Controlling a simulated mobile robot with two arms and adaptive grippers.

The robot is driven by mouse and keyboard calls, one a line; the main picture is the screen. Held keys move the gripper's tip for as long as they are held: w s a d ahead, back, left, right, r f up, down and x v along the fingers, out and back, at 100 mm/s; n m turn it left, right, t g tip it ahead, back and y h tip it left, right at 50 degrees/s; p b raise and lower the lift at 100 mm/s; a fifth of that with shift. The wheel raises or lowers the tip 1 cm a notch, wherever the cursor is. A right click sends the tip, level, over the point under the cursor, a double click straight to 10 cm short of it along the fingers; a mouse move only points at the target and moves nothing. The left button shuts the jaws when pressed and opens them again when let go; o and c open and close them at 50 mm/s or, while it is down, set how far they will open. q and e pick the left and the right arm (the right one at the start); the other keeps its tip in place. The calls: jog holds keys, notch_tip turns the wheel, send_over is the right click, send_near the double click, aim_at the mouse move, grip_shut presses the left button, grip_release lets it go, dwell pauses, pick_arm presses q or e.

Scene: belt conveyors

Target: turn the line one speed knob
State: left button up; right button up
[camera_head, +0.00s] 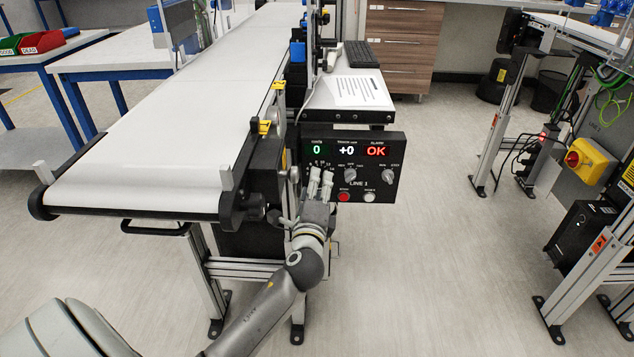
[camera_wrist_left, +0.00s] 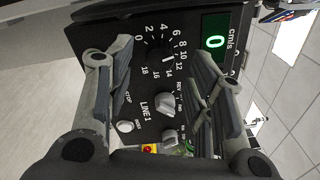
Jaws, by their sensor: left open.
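The black LINE 1 control panel (camera_head: 352,190) hangs at the conveyor's near right end. Its displays read 0, +0 and OK. In the left wrist view the panel (camera_wrist_left: 145,92) appears turned, and the dark speed knob (camera_wrist_left: 158,56) sits inside a dial numbered 0 to 18. My left gripper (camera_head: 321,173) is open in front of the panel's left part and hides the speed knob in the head view. In the left wrist view its two fingers (camera_wrist_left: 152,68) stand on either side of the speed dial. I cannot tell whether they touch the knob. My right gripper is not in view.
Two grey selector knobs (camera_head: 350,175) (camera_head: 388,177), a red button (camera_head: 343,197) and a white button (camera_head: 369,197) share the panel. The white conveyor belt (camera_head: 165,150) runs at its left, empty. A shelf with a paper (camera_head: 347,92) is above.

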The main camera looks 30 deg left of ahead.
pick_arm(q)
jog(key=v, duration=0.9)
jog(key=shift+s+d, duration=0.2)
jog(key=shift+s, duration=0.1)
